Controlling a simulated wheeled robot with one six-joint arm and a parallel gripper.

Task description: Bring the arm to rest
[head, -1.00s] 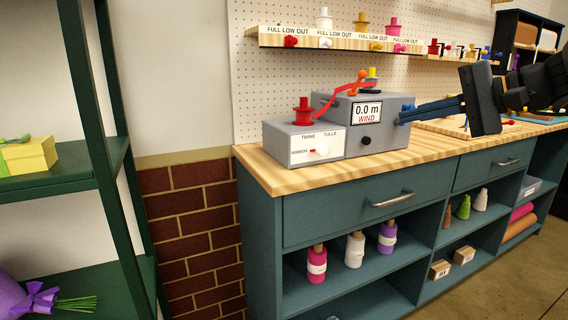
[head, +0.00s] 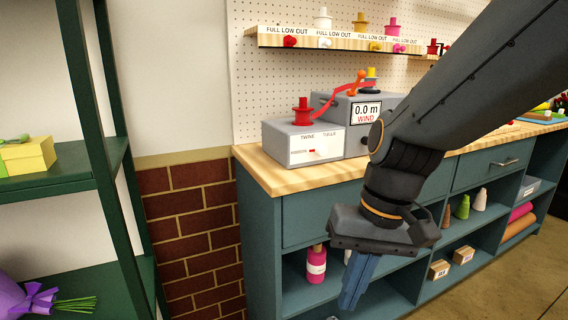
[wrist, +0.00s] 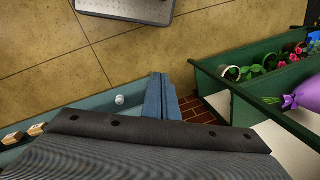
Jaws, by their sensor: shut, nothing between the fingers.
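My gripper (head: 358,283) hangs in front of the teal workbench's open shelves in the head view, with its blue fingers together and pointing down. Nothing is between the fingers. In the wrist view the closed fingers (wrist: 161,95) point toward the tiled floor. My arm reaches in from the upper right and hides part of the bench front, the drawer handle and some bottles on the shelf.
The teal workbench (head: 262,230) carries a grey winding machine (head: 285,140) with a red spool. A green shelf rack (head: 60,187) stands at the left, holding a yellow box (head: 28,155) and a purple bouquet (head: 25,302). The tiled floor (wrist: 225,30) has clear room.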

